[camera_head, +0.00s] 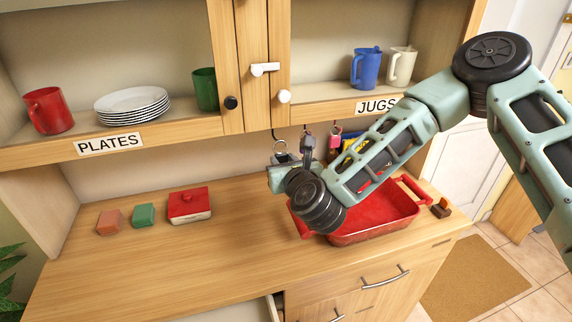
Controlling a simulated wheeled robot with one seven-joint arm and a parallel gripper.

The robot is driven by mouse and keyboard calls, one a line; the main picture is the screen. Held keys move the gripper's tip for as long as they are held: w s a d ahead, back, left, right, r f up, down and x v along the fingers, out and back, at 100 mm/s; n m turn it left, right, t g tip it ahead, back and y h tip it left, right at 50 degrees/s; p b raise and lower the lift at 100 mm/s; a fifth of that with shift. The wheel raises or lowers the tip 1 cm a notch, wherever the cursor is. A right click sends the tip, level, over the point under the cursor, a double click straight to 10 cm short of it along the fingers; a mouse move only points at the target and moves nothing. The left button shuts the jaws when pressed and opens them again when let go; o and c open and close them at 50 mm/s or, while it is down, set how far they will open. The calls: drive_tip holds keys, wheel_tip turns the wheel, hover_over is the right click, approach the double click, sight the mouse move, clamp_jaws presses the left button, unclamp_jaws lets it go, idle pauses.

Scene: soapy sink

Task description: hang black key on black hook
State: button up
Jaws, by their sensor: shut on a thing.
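My gripper (284,160) is below the front edge of the cupboard's bottom shelf, left of the red tub, and partly hidden by my wrist. It is shut on a small dark thing with a ring on top, which looks like the black key (281,157). A dark hook (274,134), apparently the black hook, sticks down from the shelf's underside. The key's ring (279,146) is just below this hook; I cannot tell whether they touch. A grey shape (307,143) just right of the gripper lies under another hook; it is too small to identify surely.
A pink-red tag (335,137) hangs further right, near my forearm. A red tub (375,232) stands on the counter beneath my arm. A red-lidded box (189,205), a green block (143,215) and an orange block (110,221) lie left. The front-left counter is clear.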

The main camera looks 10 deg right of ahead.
drive_tip(key=shift+r+x, duration=0.15)
drive_tip(key=shift+x, duration=0.95)
drive_tip(key=shift+r+x, duration=0.15)
drive_tip(key=shift+x, duration=1)
drive_tip(key=shift+w+f, duration=0.2)
drive_tip(key=shift+f, duration=0.05)
drive_tip(key=shift+w+a+f+b, duration=0.15)
drive_tip(key=shift+w+f+b, duration=0.2)
drive_tip(key=shift+b, duration=0.35)
drive_tip(key=shift+w+r, duration=0.1)
drive_tip(key=shift+w+t+b, duration=0.1)
drive_tip(key=shift+t+b, duration=0.2)
drive_tip(key=shift+b, duration=0.75)
drive_tip(key=shift+w+a+f+t+b, duration=0.15)
drive_tip(key=shift+t+b, duration=0.25)
drive_tip(key=shift+b, duration=1.05)
drive_tip(key=shift+w+d+f+t+b, duration=0.15)
drive_tip(key=shift+t+b, duration=0.25)
drive_tip(key=shift+b, duration=1.05)
drive_tip(key=shift+a, duration=0.1)
drive_tip(key=o, duration=1)
